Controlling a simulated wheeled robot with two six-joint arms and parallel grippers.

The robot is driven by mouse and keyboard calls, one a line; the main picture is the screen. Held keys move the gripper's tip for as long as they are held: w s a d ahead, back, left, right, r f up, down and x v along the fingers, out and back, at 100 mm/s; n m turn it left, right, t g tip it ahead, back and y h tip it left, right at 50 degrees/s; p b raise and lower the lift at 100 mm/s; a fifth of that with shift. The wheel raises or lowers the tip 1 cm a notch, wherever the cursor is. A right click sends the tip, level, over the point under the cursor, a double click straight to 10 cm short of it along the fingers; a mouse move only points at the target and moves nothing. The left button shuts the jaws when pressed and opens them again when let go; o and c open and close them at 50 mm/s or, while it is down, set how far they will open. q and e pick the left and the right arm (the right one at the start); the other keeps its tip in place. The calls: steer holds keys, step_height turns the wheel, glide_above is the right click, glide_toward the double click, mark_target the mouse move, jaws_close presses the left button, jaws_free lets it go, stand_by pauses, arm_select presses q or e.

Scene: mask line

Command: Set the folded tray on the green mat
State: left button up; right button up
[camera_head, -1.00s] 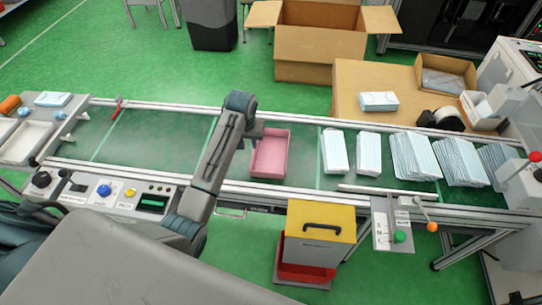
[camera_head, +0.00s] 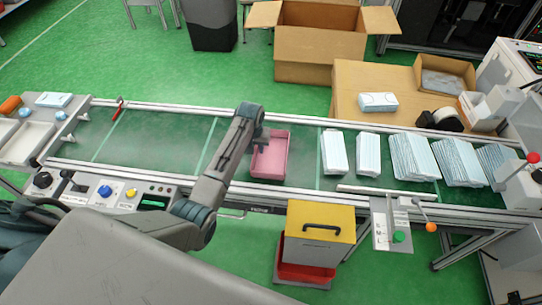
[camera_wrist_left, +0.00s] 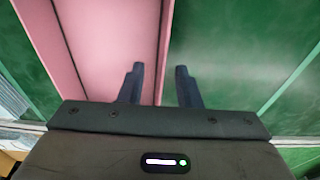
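The pink tray (camera_head: 272,163) sits on the green mat (camera_head: 165,138) of the long line, left of the mask stacks. Its shape is an open box with low walls. My left gripper (camera_head: 262,146) is at the tray's left side. In the left wrist view the left gripper (camera_wrist_left: 160,82) has its two fingers apart, and the pink tray's wall (camera_wrist_left: 165,40) runs up between them. The fingers do not look closed on the wall; their depth against it is hard to tell. My right gripper is not in view.
Several stacks of pale blue masks (camera_head: 410,154) stand right of the tray. A metal rail (camera_head: 385,190) runs along the near edge. A yellow-topped bin (camera_head: 320,222) stands in front, and an open cardboard box (camera_head: 318,45) behind. The mat left of my arm is mostly clear.

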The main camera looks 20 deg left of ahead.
arm_select(q)
steer(key=shift+w+f, duration=0.15)
steer(key=shift+f, duration=0.6)
jaws_close()
